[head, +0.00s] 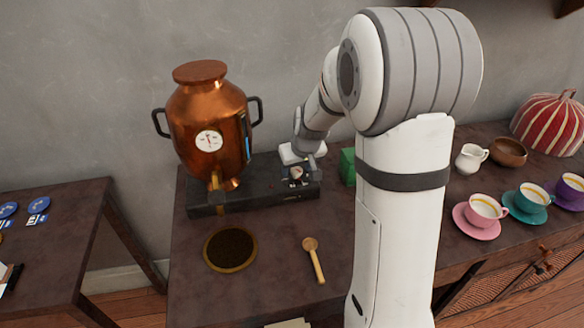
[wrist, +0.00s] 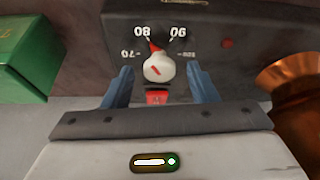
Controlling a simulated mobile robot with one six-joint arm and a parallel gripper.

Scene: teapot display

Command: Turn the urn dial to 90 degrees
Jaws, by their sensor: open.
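The urn dial (wrist: 159,70) is a pale round knob with a red pointer on a dark panel marked 70, 80, 90 and 100. Its pointer sits between 80 and 90, nearer 80. My gripper (wrist: 159,80) is open, with one blue finger on each side of the knob and a visible gap on both sides. In the head view, my gripper (head: 298,168) is at the front right of the dark base (head: 250,203). The copper urn (head: 210,110) stands on the left of this base, with a round white gauge on its front.
A green box (head: 347,167) stands just right of the base, close to my gripper; it also shows in the wrist view (wrist: 35,45). A round dark tray (head: 231,250) and a wooden spoon (head: 315,262) lie in front. Cups on saucers stand at right.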

